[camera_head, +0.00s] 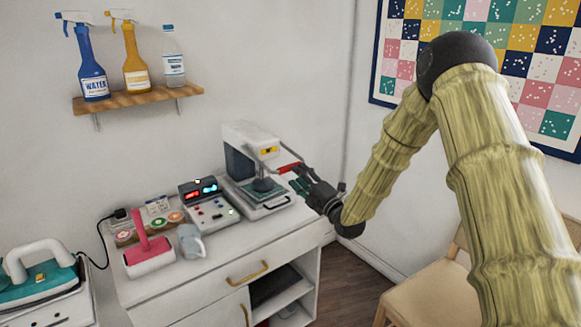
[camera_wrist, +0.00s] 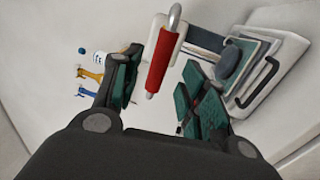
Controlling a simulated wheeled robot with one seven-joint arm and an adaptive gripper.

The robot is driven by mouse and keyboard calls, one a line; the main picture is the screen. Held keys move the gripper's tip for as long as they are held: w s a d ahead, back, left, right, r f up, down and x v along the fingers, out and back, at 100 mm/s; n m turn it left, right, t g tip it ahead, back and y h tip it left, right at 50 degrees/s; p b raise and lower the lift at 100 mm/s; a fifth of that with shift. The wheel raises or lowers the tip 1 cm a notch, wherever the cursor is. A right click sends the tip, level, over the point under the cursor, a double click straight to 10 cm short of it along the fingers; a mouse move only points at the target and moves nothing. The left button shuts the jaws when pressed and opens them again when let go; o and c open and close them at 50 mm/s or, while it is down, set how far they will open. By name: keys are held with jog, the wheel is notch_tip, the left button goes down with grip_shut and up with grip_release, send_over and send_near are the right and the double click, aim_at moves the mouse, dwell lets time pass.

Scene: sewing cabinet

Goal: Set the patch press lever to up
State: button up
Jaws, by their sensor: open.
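The patch press (camera_head: 247,138) is a white machine with a dark round pressing plate above a flat base, at the back right of the cabinet top. Its lever has a red grip (camera_head: 290,167) that sticks out to the right on a metal arm. My gripper (camera_head: 299,181) is open beside the press, at the lever's end. In the wrist view the red grip (camera_wrist: 160,62) shows between the two spread fingers of my gripper (camera_wrist: 158,88), with a visible gap on each side. The press plate and base show at the right of that view.
On the white cabinet top (camera_head: 205,262) stand a control box (camera_head: 210,212) with lit displays, a pink-handled tool (camera_head: 150,252) and a grey jug-like object (camera_head: 191,241). An iron (camera_head: 45,275) stands at the left. A shelf (camera_head: 135,101) holds bottles. A chair (camera_head: 430,295) is at lower right.

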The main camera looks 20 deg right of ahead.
aim_at(290, 166)
jog(key=shift+p+x, duration=0.55)
jog(key=shift+x, duration=2.25)
grip_shut()
